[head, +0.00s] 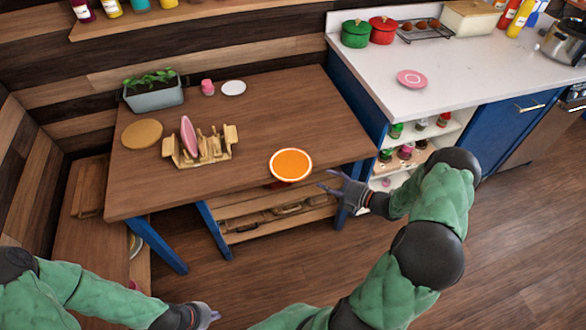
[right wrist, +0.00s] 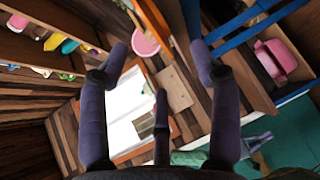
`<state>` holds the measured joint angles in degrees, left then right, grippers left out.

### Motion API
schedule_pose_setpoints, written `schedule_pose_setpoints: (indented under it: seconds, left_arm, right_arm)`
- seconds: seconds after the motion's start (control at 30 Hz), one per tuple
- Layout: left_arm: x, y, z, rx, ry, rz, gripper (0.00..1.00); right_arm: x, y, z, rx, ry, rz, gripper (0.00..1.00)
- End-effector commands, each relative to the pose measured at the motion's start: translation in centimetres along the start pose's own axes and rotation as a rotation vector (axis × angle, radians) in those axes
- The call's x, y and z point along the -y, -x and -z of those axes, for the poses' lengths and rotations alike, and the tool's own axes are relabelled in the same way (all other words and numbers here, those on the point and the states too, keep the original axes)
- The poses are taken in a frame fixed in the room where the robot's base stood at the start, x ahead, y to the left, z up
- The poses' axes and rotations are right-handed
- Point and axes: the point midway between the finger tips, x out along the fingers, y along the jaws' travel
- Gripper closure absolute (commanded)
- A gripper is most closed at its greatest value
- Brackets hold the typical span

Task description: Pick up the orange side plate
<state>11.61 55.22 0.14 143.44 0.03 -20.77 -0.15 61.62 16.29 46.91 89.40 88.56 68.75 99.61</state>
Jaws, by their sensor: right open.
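The orange side plate (head: 291,163), with a pale rim, shows at the front edge of the wooden table (head: 250,110) in the head view. A red part shows just under it; I cannot tell what that is. My right gripper (head: 328,181) is open and empty, just right of and in front of the plate, apart from it. Its spread fingers also show in the right wrist view (right wrist: 160,65), where I cannot make out the orange plate. My left gripper (head: 208,316) is low at the bottom edge, far from the plate; its jaw state is unclear.
A wooden rack (head: 200,148) holding a pink plate (head: 188,136) stands left on the table. A round tan mat (head: 142,133), planter (head: 153,94), pink cup (head: 207,87) and white saucer (head: 233,88) lie behind. The white counter (head: 460,75) is right. The table's right half is clear.

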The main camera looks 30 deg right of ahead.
Motion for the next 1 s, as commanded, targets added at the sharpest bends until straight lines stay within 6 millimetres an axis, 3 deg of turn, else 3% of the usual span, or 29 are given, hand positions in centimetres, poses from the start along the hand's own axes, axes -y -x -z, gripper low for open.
schedule_pose_setpoints:
  seconds: [0.3,0.53,0.8,1.0]
  left_arm:
    - [0.5,-1.4,0.1,0.000,0.000,0.000,1.00]
    - [0.7,-1.9,0.1,0.000,0.000,0.000,1.00]
    - [1.3,-3.7,0.1,0.000,0.000,0.000,1.00]
    - [1.4,-3.9,0.1,0.000,0.000,0.000,1.00]
  right_arm:
    - [0.1,-4.5,0.1,-0.004,0.002,0.000,0.37]
    - [-0.1,-5.9,0.0,-0.003,0.004,0.000,0.37]
    - [-0.6,-9.5,-0.2,-0.005,0.004,0.000,0.37]
    - [-0.8,-10.4,-0.3,-0.004,0.004,0.000,0.37]
